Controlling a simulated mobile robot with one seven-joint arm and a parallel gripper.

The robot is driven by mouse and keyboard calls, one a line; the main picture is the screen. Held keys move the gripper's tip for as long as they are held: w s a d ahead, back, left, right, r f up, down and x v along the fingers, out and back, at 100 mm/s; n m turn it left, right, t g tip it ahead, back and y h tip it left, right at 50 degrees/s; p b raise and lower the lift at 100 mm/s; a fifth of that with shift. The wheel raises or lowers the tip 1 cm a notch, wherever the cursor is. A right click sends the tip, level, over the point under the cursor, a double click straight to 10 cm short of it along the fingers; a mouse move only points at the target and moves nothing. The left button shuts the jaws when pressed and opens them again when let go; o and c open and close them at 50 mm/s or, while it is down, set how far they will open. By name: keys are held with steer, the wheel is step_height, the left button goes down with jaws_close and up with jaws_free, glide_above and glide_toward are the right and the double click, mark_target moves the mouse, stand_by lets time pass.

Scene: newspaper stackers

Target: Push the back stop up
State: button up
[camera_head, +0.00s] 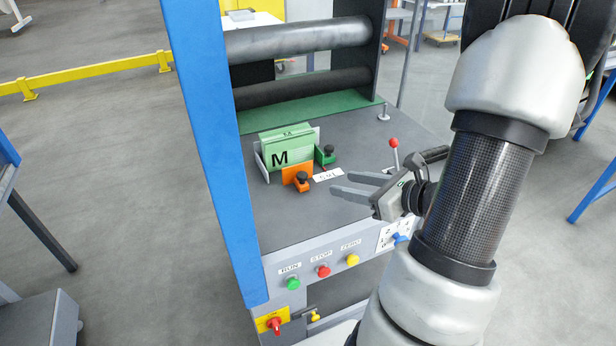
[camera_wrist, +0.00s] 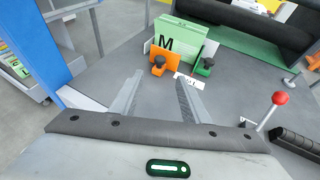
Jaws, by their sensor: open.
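A pale green stack (camera_head: 285,148) marked with a black "M" stands on the grey machine table between light grey plates; it also shows in the wrist view (camera_wrist: 183,38). An orange stop (camera_head: 291,182) with a black knob stands at its front, also in the wrist view (camera_wrist: 171,62). A green stop (camera_head: 329,158) with a black knob stands at its right, also in the wrist view (camera_wrist: 198,72). No label shows which part is the back stop. My gripper (camera_head: 340,182) is open and empty in front of these stops, its fingers pointing toward them, apart from them in the wrist view (camera_wrist: 160,78).
A red-knobbed lever (camera_head: 394,146) rises at the right. A blue post (camera_head: 217,150) stands at the left. Dark rollers (camera_head: 300,42) span the back. Buttons line the front panel (camera_head: 322,271). The front tabletop is clear.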

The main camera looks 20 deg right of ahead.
mark_target(304, 176)
steer(key=b+x, duration=0.2)
steer(key=x, duration=1.1)
steer(key=shift+w+a+f, duration=0.15)
steer(key=shift+w+a, duration=0.05)
steer(key=shift+w, duration=0.05)
steer(key=shift+c, duration=0.3)
jaws_close()
steer(key=shift+w, duration=0.1)
